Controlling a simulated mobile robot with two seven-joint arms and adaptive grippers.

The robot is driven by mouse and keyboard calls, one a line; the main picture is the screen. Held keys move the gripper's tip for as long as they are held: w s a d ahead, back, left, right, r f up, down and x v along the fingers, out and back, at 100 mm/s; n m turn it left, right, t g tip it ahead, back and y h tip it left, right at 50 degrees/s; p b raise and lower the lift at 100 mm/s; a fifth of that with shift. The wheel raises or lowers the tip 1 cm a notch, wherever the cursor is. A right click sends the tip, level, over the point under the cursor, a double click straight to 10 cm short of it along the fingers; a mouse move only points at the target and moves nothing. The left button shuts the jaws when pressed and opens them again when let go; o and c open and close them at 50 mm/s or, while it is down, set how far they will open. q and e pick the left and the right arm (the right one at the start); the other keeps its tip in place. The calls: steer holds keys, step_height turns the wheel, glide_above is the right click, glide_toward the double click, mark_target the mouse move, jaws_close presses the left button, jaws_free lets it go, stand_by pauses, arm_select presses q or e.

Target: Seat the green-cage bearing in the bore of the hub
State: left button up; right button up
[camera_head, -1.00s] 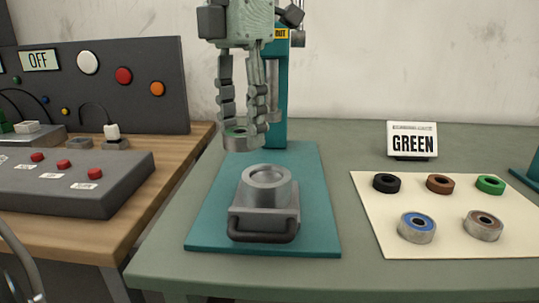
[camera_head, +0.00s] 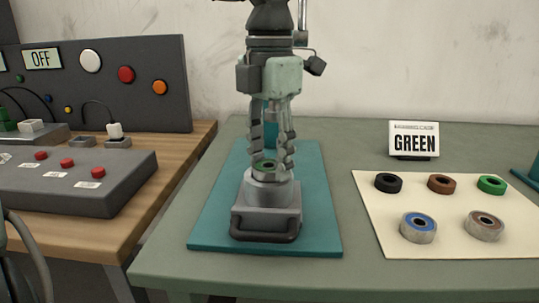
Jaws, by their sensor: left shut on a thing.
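The green-cage bearing (camera_head: 265,171) is a metal ring with a green inner band. My left gripper (camera_head: 271,165) points down and is shut on it. The bearing is right over the top of the hub (camera_head: 269,190), a grey metal cylinder on a block with a dark front handle. The bearing hides the bore, so I cannot tell whether it touches the rim or has entered. The hub stands on the teal base plate (camera_head: 322,215) of the press. My right gripper is not in view.
A cream mat (camera_head: 455,215) at right holds black, brown and green rings and blue and brown bearings. A "GREEN" sign (camera_head: 413,139) stands behind it. A grey control panel (camera_head: 100,85) and button box (camera_head: 75,180) are at left.

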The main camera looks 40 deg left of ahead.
mark_target(270, 164)
arm_select(q)
steer(key=shift+f, duration=0.1)
steer(key=o, duration=1.2)
steer(key=shift+o, duration=0.5)
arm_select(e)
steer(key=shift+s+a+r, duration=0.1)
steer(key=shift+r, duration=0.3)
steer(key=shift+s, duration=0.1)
arm_select(q)
step_height(270, 164, up, 12)
steer(key=shift+p, duration=0.35)
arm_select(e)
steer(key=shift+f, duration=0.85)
